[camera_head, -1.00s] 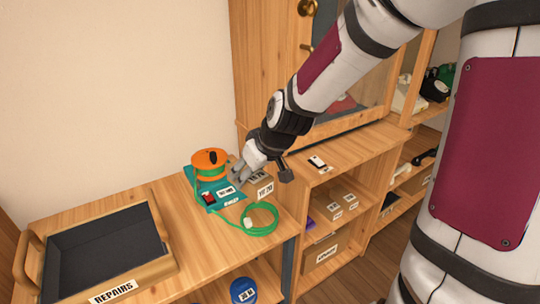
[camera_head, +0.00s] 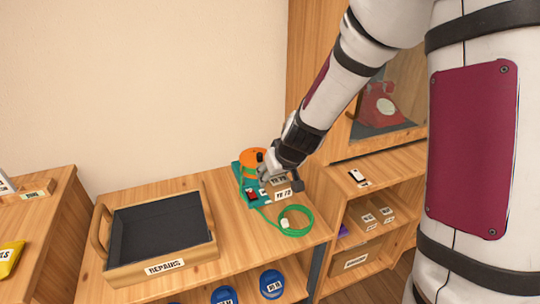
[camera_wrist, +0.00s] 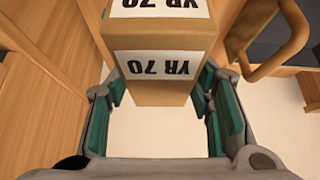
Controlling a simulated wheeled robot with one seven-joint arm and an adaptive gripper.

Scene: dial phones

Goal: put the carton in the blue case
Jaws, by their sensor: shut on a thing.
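The carton (camera_head: 285,188) is a small brown box with white labels reading YR 70. My gripper (camera_head: 271,181) is shut on it, above or close to the wooden cabinet top beside a teal mat. In the wrist view the carton (camera_wrist: 165,85) sits between the green finger pads (camera_wrist: 160,112), its label upside down. I cannot tell from the head view whether its underside clears the surface. I cannot make out a case that is clearly blue.
A dark-lined wooden tray marked REPAIRS (camera_head: 158,230) stands left on the same cabinet top (camera_head: 235,235). An orange reel (camera_head: 252,157) and a coiled green cable (camera_head: 296,221) are close to the carton. Blue round containers (camera_head: 271,284) sit on the shelf below.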

